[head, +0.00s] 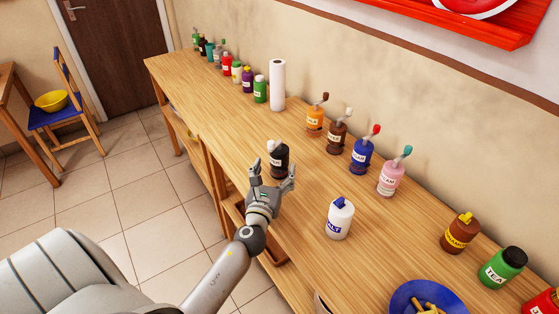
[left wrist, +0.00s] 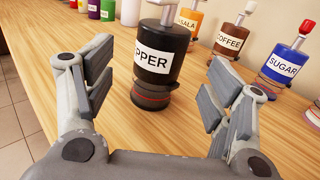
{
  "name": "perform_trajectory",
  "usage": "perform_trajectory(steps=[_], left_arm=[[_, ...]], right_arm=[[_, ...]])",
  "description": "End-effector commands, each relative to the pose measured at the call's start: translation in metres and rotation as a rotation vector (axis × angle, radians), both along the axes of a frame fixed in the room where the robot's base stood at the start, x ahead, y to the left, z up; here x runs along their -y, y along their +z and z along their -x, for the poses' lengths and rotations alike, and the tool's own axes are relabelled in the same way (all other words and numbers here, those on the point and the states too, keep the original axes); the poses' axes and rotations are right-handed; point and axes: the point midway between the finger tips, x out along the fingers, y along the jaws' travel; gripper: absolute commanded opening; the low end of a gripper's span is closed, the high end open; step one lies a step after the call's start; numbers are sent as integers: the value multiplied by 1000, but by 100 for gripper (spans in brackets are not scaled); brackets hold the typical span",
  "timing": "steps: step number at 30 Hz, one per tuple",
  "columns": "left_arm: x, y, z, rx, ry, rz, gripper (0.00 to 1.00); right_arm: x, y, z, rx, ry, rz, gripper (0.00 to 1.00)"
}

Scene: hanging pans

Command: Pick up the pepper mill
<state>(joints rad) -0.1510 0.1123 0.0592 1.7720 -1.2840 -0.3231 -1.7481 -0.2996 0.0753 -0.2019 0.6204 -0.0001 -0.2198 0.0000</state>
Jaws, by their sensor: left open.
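The pepper mill, a black bottle with a white label and a pale top, stands upright on the wooden counter in the head view (head: 279,157). In the left wrist view the pepper mill (left wrist: 158,58) stands ahead, its top cut off by the frame edge. My left gripper (head: 272,178) is just in front of the mill, on the near side. It also shows in the left wrist view (left wrist: 163,95), with its fingers spread to both sides of the mill's image and nothing held. My right gripper is not in view.
A white salt bottle (head: 340,219) stands to the right on the counter (head: 195,88). Pump bottles, including coffee (head: 338,138) and sugar (head: 361,155), line the wall side. A paper roll (head: 277,86) stands behind. A blue plate (head: 400,298) is at the front.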

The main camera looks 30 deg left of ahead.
Motion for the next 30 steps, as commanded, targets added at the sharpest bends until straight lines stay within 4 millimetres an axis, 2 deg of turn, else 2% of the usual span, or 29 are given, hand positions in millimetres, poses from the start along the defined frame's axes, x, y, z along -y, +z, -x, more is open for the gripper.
perform_trajectory(steps=[12,21,30], left_arm=[[-16,-5,-44,1,0,1,76],[-17,-5,-47,0,0,1,76],[-17,-5,-47,0,0,1,38]], right_arm=[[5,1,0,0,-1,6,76],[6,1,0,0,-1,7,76],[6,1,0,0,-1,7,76]])
